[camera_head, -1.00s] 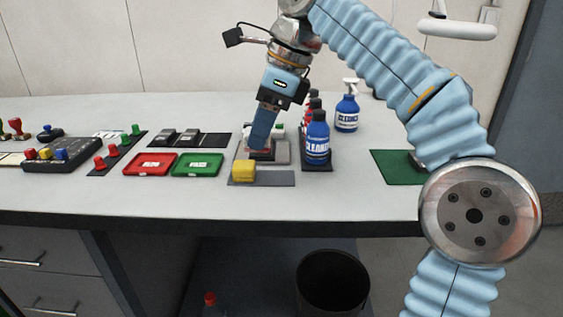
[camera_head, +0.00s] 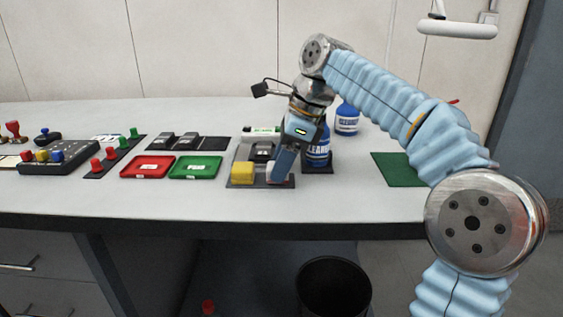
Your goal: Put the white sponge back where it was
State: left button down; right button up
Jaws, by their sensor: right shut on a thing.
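The white sponge (camera_head: 271,173) shows as a small pale patch at the fingertips of my right gripper (camera_head: 279,178), mostly hidden by the fingers. The gripper points down and is shut on the sponge, over the right part of a dark grey mat (camera_head: 241,184). A yellow sponge (camera_head: 243,172) sits on the left part of this mat, just left of the white one. I cannot tell whether the white sponge touches the mat. My left gripper is not in view.
A blue spray bottle (camera_head: 347,119) and a blue bottle (camera_head: 320,153) stand close behind and right of the gripper. A red tray (camera_head: 148,167) and a green tray (camera_head: 195,168) lie to the left. The counter's front strip is clear.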

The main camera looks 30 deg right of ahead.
jog(key=shift+f, duration=0.15)
jog(key=o, duration=1)
jog(key=shift+p+v, duration=1.15)
jog(key=shift+v, duration=5.05)
